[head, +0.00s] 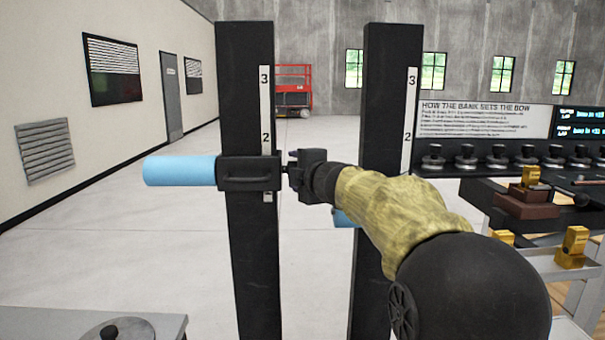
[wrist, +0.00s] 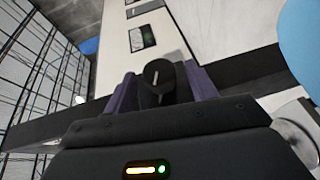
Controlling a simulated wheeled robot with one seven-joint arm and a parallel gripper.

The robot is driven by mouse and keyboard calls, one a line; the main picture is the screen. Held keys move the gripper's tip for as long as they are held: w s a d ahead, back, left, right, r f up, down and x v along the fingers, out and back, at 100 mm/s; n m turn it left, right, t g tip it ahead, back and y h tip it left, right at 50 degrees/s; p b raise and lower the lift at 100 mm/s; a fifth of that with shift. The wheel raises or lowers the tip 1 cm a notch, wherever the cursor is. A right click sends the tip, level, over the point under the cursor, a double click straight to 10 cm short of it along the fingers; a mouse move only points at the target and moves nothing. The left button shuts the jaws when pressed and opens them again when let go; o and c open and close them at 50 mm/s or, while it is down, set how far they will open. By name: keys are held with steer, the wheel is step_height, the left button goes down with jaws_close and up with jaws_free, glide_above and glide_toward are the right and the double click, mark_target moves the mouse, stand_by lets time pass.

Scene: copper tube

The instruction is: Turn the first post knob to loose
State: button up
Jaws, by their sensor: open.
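Two black posts stand upright in the head view, a left post (head: 247,80) and a right post (head: 389,90), each with a white numbered scale. A black collar (head: 250,172) with a handle sits on the left post just below its 2 mark. A light blue cylinder (head: 180,170) sticks out to its left. My gripper (head: 290,172) is at the collar's right side and hides the knob there. In the wrist view a round black knob (wrist: 158,75) with a white line stands between the open purple fingers. Whether they touch it is unclear.
Another blue cylinder (head: 344,219) is partly hidden behind my arm at the right post. At right stands a workbench (head: 500,195) with yellow blocks and several dark knobs behind. A grey table corner (head: 165,325) is at lower left. The floor between the posts and the left wall is clear.

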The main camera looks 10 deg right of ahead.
steer(key=p+v, duration=0.2)
steer(key=v, duration=1.5)
steer(key=shift+s, duration=0.2)
steer(key=shift+d+f, duration=0.1)
